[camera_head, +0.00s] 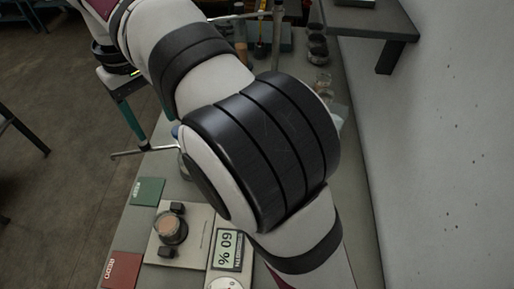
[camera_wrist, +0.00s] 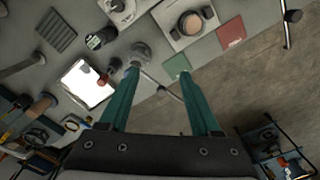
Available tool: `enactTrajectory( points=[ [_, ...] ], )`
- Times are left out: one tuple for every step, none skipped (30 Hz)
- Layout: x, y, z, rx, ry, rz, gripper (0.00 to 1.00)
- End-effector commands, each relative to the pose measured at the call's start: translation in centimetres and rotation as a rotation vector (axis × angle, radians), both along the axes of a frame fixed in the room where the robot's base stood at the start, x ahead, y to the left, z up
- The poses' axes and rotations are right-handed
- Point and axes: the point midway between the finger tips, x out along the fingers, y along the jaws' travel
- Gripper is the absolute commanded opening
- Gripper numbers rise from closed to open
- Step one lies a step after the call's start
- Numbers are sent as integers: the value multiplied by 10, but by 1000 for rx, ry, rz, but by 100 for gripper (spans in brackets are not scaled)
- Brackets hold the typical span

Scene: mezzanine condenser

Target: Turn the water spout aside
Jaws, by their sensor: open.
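A thin metal spout (camera_head: 142,152) reaches left past the bench edge in the head view; its right end is hidden behind my arm. In the wrist view, a thin rod that looks like this spout (camera_wrist: 160,85) runs from a round grey fitting (camera_wrist: 141,53) down and right, between my fingers. My gripper (camera_wrist: 158,74) has its two teal fingers wide apart, with nothing held. One fingertip is near the round fitting and the other is beyond the spout, near a green card. I cannot tell whether either finger touches the spout. One teal finger (camera_head: 127,112) shows in the head view.
A wall shelf (camera_head: 372,22) juts out at right. Open floor lies left.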

Motion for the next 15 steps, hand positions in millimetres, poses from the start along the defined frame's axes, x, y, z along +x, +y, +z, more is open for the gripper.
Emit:
enactTrajectory(
  points=[
    [1, -14, 3, 2, 3, -41, 64],
    [1, -23, 3, 3, 6, -68, 64],
    [1, -34, 4, 6, 10, -103, 64],
    [0, -42, 5, 8, 13, -130, 64],
    [0, -51, 5, 8, 15, -157, 64],
    [-1, -62, 5, 11, 19, -194, 64],
    [-3, -71, 5, 13, 23, -223, 64],
    [-4, -79, 5, 15, 24, -250, 64],
    [-7, -90, 5, 17, 27, -287, 64],
    [-9, -98, 5, 19, 32, -315, 64],
    [-11, -106, 4, 21, 34, -343, 64],
    [-15, -117, 4, 23, 38, -381, 64],
    [-18, -125, 3, 25, 41, -411, 64],
    [-21, -133, 2, 27, 43, -439, 64],
    [-25, -142, 0, 30, 47, -478, 64]
  ],
)
